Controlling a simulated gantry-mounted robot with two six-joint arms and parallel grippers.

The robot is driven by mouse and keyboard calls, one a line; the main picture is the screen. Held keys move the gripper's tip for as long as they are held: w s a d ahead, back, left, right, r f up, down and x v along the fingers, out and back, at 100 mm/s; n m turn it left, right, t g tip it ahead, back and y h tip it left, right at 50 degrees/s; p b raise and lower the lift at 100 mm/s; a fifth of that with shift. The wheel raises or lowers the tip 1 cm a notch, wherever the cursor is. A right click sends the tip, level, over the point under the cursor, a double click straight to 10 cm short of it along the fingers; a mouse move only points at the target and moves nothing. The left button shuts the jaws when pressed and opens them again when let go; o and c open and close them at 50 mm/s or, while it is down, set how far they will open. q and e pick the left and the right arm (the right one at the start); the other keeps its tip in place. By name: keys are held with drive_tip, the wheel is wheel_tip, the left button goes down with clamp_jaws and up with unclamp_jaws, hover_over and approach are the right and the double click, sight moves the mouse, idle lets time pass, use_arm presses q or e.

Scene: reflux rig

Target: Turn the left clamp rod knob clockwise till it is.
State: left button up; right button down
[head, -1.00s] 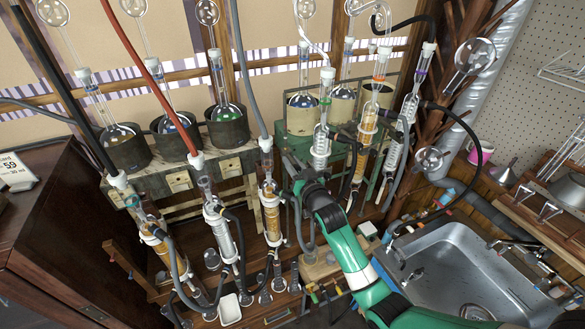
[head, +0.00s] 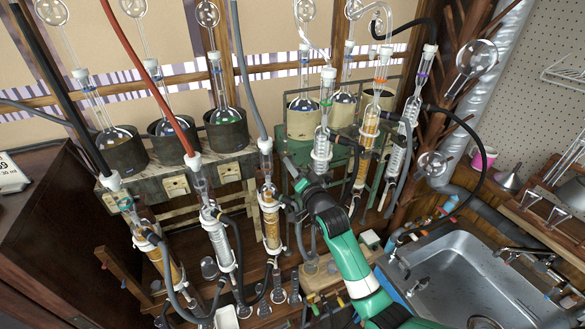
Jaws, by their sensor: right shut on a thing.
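My right gripper (head: 289,174), on the green and black arm from the lower right, is at the left front of the green stand (head: 290,148). It is left of and a little below a clear condenser with a green band (head: 322,145). Its jaws are closed on a small part there, the left clamp rod knob by its place. The knob itself is hidden behind the jaws and wrist, so its turn angle cannot be read. My left gripper is not in view.
An amber-filled condenser (head: 270,218) stands close left of the gripper, with a dark hose beside it. Another amber condenser (head: 364,160) is to the right. Flasks sit in dark heating pots (head: 227,134) behind. A metal sink (head: 455,275) is at the lower right.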

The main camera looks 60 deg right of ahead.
drive_tip(key=shift+r, duration=0.15)
drive_tip(key=c, duration=0.8)
unclamp_jaws()
drive_tip(key=shift+o, duration=0.7)
drive_tip(key=shift+f, duration=0.2)
